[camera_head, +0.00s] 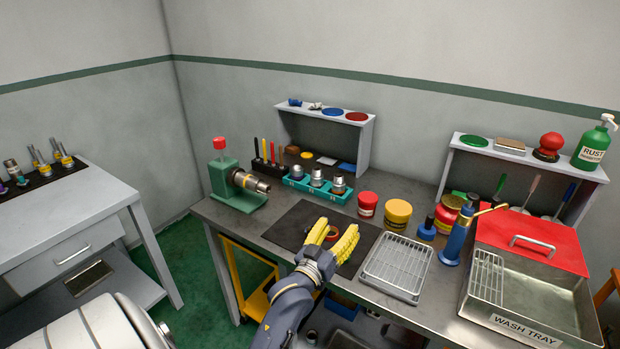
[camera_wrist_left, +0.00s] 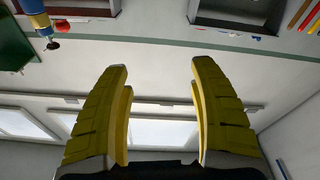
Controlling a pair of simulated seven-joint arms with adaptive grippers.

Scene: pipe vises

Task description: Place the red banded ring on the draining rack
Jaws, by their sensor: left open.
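My left gripper (camera_head: 333,240) has yellow fingers and is over the dark mat (camera_head: 294,223) on the bench. Its fingers are spread, and the left wrist view shows an empty gap between them (camera_wrist_left: 160,95). In the head view a small red-orange piece (camera_head: 333,234), perhaps the red banded ring, shows between the fingers. They partly hide it, and I cannot tell its full shape or its height above the mat. A wire draining rack (camera_head: 397,266) lies bare on the bench, right of the gripper. My right gripper is not in view.
Red (camera_head: 367,204) and yellow (camera_head: 397,213) tins stand behind the rack. A blue bottle (camera_head: 456,241) stands between the rack and the wash tray (camera_head: 543,305), which has a red lid (camera_head: 529,241). A green vise (camera_head: 236,187) and a teal socket holder (camera_head: 319,188) stand at the back left.

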